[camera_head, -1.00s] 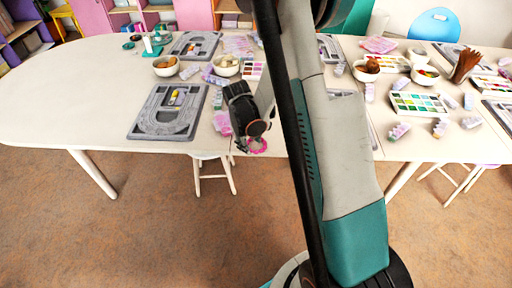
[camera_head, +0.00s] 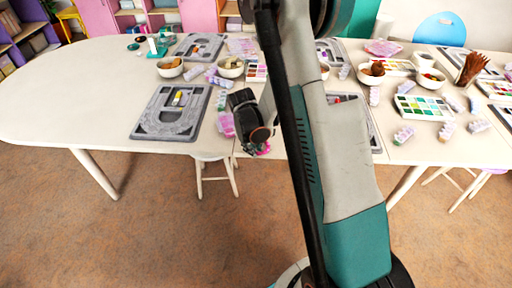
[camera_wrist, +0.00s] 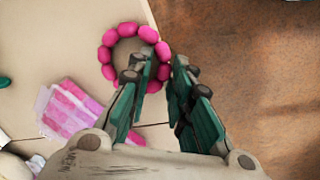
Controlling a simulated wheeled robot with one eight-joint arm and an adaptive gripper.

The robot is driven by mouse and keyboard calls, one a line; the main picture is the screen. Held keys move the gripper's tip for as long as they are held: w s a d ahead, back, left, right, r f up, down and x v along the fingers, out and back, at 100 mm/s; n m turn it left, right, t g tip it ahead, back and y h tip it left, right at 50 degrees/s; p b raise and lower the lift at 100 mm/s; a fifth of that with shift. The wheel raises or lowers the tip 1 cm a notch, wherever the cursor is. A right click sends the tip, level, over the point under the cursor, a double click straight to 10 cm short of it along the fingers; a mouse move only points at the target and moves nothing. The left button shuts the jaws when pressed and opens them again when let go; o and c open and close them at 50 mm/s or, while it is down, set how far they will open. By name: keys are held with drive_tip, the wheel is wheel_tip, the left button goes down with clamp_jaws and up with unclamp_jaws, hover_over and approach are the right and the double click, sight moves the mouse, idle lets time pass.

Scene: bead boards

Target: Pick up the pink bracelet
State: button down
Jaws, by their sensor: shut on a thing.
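The pink bracelet is a ring of round magenta beads (camera_wrist: 127,30). In the wrist view it hangs at the fingertips of my gripper (camera_wrist: 165,66), with its right side between the two fingers. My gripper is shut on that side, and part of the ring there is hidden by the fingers. In the head view, my gripper (camera_head: 258,147) is just off the front edge of the table, and only a small pink bit of the bracelet (camera_head: 264,150) shows beside it.
The white table (camera_head: 75,95) carries grey bead boards (camera_head: 150,128), bowls (camera_head: 170,72) and bead trays (camera_head: 422,106). A pink-and-white packet (camera_wrist: 72,108) lies near the table edge. A stool (camera_head: 216,178) stands below the front edge. Bare floor lies in front.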

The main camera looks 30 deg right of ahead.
wheel_tip(320, 180, up, 20)
drive_tip(key=p, duration=0.7)
